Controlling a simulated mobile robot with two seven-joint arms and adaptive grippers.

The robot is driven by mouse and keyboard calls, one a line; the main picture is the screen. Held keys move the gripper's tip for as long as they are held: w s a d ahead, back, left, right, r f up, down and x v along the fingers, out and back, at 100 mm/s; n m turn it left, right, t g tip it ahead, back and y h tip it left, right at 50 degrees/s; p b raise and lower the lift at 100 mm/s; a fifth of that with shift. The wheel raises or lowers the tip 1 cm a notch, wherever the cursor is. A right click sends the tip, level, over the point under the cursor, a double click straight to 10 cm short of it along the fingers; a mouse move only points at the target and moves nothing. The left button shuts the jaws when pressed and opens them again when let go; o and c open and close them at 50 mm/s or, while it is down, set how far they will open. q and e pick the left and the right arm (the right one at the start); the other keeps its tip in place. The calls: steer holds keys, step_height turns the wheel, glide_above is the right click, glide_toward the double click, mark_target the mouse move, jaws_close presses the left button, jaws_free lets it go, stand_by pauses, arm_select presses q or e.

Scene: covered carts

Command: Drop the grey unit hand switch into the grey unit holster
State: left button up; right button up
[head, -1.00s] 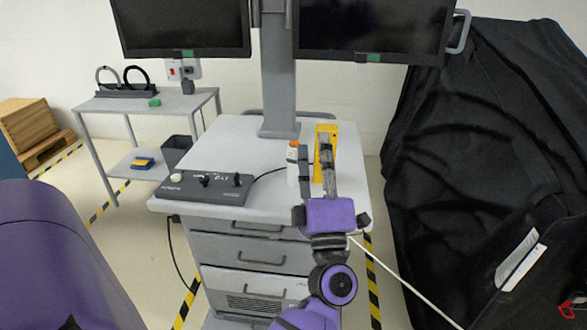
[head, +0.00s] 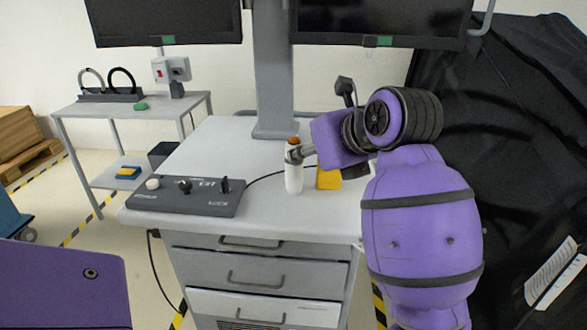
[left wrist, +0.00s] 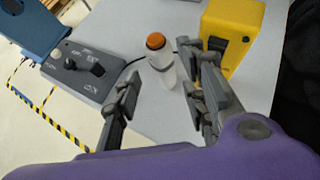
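A white cylinder with an orange top, which looks like the hand switch (head: 294,178), stands upright on the cart. It also shows in the left wrist view (left wrist: 162,68). A yellow block, possibly the holster (head: 328,180), stands just right of it; the left wrist view shows a dark opening in it (left wrist: 232,38). My left gripper (head: 318,118) reaches in over the yellow block, its arm bending in from the right. Its fingers (left wrist: 158,68) are apart, with the cylinder between and beyond the tips and gaps on both sides. My right gripper is out of view.
A grey control unit (head: 186,194) with knobs lies left of the cylinder, a dark cable running from it behind the cylinder. Monitors on a column (head: 272,75) stand behind. A black-covered cart (head: 520,150) fills the right. A side table (head: 160,108) stands left.

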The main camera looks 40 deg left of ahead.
arm_select(q)
steer(key=x, duration=0.5)
steer(key=shift+w+a, duration=0.15)
steer(key=shift+a, duration=0.15)
jaws_close()
step_height(320, 180, up, 18)
steer(key=p, duration=0.1)
stand_by(0.3)
